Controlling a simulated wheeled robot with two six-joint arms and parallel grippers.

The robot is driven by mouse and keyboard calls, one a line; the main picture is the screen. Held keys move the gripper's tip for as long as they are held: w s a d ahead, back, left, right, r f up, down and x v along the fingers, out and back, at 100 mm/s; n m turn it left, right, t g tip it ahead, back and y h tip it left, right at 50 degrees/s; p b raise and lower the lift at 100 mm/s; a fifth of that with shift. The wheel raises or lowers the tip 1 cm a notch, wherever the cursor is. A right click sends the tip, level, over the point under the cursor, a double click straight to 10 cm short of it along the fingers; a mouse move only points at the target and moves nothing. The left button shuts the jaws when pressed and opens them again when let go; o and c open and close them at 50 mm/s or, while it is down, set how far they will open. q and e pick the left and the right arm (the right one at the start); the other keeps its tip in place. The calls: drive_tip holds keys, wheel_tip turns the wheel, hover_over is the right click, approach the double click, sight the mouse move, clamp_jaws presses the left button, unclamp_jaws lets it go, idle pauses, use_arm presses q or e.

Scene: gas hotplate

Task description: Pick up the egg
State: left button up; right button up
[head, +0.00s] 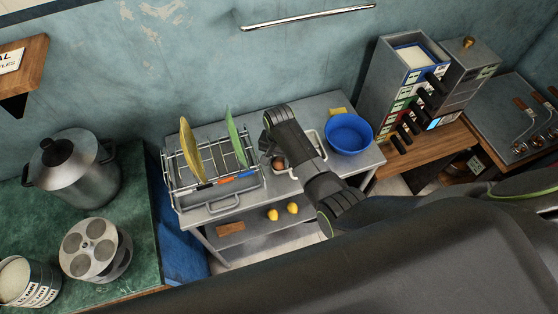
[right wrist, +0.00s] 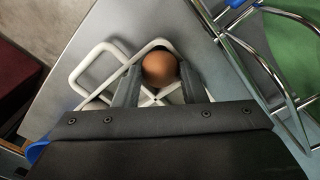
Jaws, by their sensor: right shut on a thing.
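The brown egg (right wrist: 159,69) sits between the two fingers of my right gripper (right wrist: 157,88) in the right wrist view. The gripper is shut on it, over a white wire basket (right wrist: 88,68). In the head view a small part of the egg (head: 279,163) shows beside my right gripper (head: 272,150), at the basket on the grey table. I cannot tell whether the egg still touches the basket. My left gripper is not in view.
A dish rack (head: 190,203) with yellow and green plates stands left of the basket. A blue bowl (head: 349,134) stands to its right. Two lemons (head: 273,214) lie on the lower shelf. A large pot (head: 84,173) stands on the green counter at left.

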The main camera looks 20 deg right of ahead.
sight(280, 159)
drive_tip(key=d+r+p, duration=0.4)
drive_tip(key=r+p, duration=0.1)
drive_tip(key=r, duration=0.8)
drive_tip(key=w+d+f, duration=0.1)
drive_tip(key=w+d, duration=0.2)
drive_tip(key=d, duration=1.8)
drive_tip(key=shift+f, duration=0.2)
drive_tip(key=shift+f, duration=0.15)
drive_tip(key=shift+f+b, duration=1.75)
drive_tip(key=shift+f, duration=0.75)
drive_tip(key=shift+f+b, duration=1.5)
drive_tip(key=shift+f, duration=0.8)
